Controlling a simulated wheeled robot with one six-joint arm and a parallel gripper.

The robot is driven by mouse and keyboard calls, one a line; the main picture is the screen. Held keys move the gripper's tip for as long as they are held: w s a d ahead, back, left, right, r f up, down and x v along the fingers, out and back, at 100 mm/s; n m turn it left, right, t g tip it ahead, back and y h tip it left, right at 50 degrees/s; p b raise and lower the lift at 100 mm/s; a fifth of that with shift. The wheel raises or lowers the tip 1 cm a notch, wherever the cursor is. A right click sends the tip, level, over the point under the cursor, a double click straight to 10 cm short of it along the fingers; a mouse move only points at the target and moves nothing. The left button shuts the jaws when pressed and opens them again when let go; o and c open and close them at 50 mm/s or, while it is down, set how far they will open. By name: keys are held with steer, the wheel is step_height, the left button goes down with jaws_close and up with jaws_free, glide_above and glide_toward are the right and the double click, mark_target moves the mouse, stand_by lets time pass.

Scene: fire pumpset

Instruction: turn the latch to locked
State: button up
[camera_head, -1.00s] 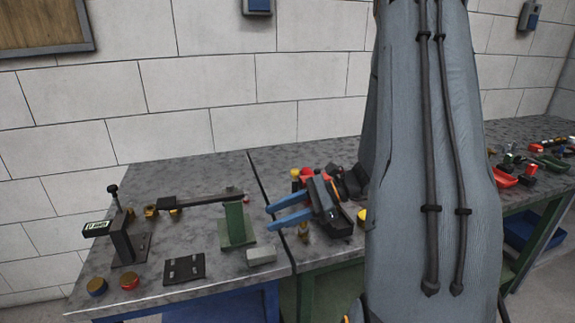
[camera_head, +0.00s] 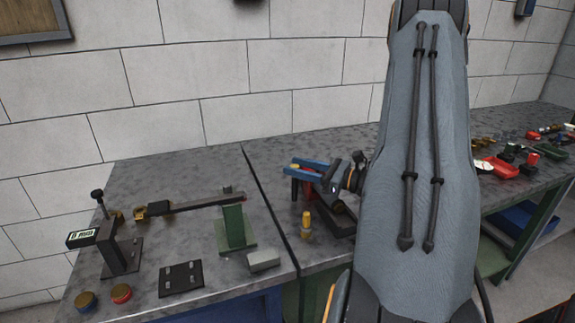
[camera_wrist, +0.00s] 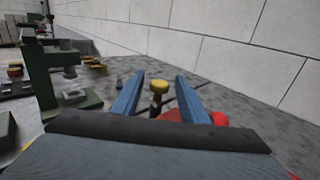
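My gripper (camera_head: 293,166) has blue fingers and is over the far part of the right-hand bench section. In the wrist view my gripper (camera_wrist: 159,77) is open, its two fingers apart with nothing clamped. A yellow-topped knob on a dark stem (camera_wrist: 158,87) shows between the fingers, with red parts (camera_wrist: 218,119) beside and below it. Whether it touches a finger I cannot tell. In the head view its yellow top (camera_head: 295,167) is partly hidden by the fingers. No part is clearly marked as the latch, and its setting cannot be read.
A green stand (camera_head: 234,229) with a dark bar (camera_head: 200,203) and a dark post with a labelled box (camera_head: 83,238) stand to the left. A brass-yellow fitting (camera_head: 306,226) is in front of my gripper. Red trays (camera_head: 500,168) lie right. The wall is close behind.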

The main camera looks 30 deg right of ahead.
steer(key=shift+w+a, duration=0.3)
steer(key=shift+w, duration=0.15)
steer(key=c, duration=1)
steer(key=shift+m+h, duration=0.3)
steer(key=shift+h, duration=0.1)
steer(key=m+t+h+b, duration=0.1)
steer(key=h, duration=0.1)
steer(key=shift+m+t+h, duration=0.3)
steer(key=shift+m, duration=0.1)
steer(key=m+t+h+b, duration=0.1)
steer(key=m+h+b, duration=0.1)
steer(key=m+h, duration=0.1)
steer(key=shift+a+f+h, duration=0.1)
steer(key=shift+h, duration=0.8)
steer(key=m+h+b, duration=0.2)
steer(key=h+b, duration=0.1)
steer(key=shift+m+h, duration=0.3)
steer(key=shift+h, duration=0.1)
steer(key=shift+m+g+h+b, duration=0.35)
steer(key=shift+m+h, duration=0.15)
steer(key=shift+h, duration=0.3)
